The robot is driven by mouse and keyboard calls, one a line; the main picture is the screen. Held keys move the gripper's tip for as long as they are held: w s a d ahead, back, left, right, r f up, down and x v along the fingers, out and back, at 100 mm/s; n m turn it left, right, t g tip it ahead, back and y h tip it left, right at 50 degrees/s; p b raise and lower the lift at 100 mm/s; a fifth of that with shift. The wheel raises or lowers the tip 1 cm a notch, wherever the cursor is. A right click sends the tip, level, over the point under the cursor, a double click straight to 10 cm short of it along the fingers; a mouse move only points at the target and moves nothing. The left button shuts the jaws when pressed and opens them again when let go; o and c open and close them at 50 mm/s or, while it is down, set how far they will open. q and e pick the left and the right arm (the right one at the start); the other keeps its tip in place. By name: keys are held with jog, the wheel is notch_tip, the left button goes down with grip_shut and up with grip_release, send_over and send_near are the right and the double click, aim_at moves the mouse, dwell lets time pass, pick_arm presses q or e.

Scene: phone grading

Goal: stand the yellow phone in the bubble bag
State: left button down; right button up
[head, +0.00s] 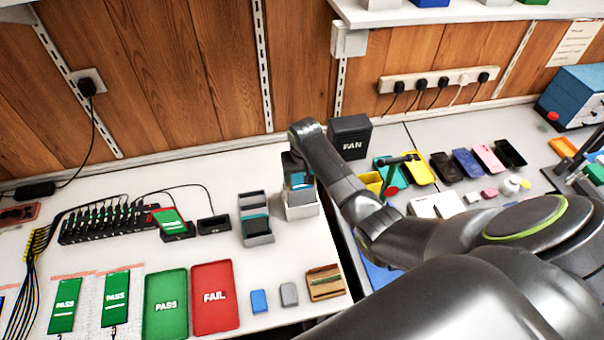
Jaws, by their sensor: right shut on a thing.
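My right arm reaches across from the lower right. Its gripper (297,178) points down over a small white open box (302,210) on the white bench. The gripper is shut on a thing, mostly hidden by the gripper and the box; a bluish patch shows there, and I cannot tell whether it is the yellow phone. A yellow phone-shaped item (418,169) lies in a row of coloured ones at the right. Two pale sheets that look like bubble bags (87,309) lie at the lower left with green PASS phones (65,305) on or in them. My left gripper is out of view.
A grey slotted holder (256,229) stands left of the white box. A dark FAN box (350,138) stands behind. Green PASS (165,328) and red FAIL (214,318) trays lie in front. A cabled charging rack (105,225) stands at left. Bench between holder and trays is clear.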

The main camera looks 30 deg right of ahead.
jog(key=shift+f+b, duration=0.5)
jog(key=shift+f, duration=0.6)
jog(key=o, duration=1.2)
notch_tip(320, 180, up, 3)
jog(key=p, duration=0.3)
jog(key=shift+f, duration=0.15)
jog(key=shift+r+p, duration=0.3)
jog(key=shift+r, duration=1.9)
jog(key=shift+f, duration=0.1)
